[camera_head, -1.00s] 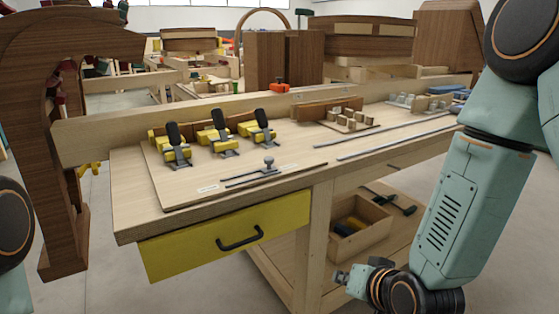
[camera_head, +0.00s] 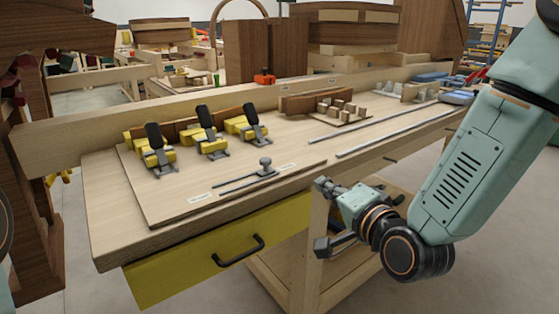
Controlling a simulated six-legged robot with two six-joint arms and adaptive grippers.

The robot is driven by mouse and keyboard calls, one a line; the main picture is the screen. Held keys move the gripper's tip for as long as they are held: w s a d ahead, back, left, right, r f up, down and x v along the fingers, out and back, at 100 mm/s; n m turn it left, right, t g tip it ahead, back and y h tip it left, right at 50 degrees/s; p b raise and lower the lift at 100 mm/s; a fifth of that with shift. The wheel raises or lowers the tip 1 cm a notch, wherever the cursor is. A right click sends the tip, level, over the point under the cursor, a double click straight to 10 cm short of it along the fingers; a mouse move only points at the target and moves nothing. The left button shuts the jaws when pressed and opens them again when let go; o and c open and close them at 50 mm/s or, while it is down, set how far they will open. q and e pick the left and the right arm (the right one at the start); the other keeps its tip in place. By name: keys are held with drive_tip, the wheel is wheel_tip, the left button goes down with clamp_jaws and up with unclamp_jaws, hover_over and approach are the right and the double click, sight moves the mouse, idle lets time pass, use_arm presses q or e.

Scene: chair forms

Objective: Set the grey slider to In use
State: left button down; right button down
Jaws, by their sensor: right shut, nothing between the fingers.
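The grey slider (camera_head: 265,166) is a small round knob on a block, sitting on two dark rails on the bench's board. It stands near the right part of the rails. A pale label (camera_head: 200,198) lies at the left end and another label (camera_head: 287,167) at the right end; their words are too small to read. My right gripper (camera_head: 321,186) is shut and empty, in front of the bench's front edge, to the right of the slider and apart from it. My left gripper is out of view.
Several yellow toggle clamps (camera_head: 207,140) with black handles stand behind the slider. A yellow drawer (camera_head: 220,255) with a black handle is below. Wooden blocks (camera_head: 342,110) and long metal rods (camera_head: 375,125) lie to the right. The board in front of the rails is clear.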

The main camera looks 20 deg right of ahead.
sight(266, 167)
drive_tip(key=w+a, duration=0.1)
drive_tip(key=w, duration=0.2)
drive_tip(key=w+r+m, duration=0.1)
drive_tip(key=w, duration=0.2)
drive_tip(key=w+a+m+t+b, duration=0.1)
drive_tip(key=w, duration=0.3)
drive_tip(key=shift+w+a+r, duration=0.1)
drive_tip(key=shift+a+r, duration=0.05)
drive_tip(key=shift+a, duration=0.2)
drive_tip(key=shift+w+a+b, duration=0.2)
drive_tip(key=shift+a+b, duration=0.1)
drive_tip(key=shift+a, duration=1.2)
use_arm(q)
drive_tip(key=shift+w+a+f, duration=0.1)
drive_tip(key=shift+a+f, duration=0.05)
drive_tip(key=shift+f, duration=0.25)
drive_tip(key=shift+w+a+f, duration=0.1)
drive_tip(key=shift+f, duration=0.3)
use_arm(e)
drive_tip(key=shift+f, duration=0.2)
drive_tip(key=shift+d, duration=0.1)
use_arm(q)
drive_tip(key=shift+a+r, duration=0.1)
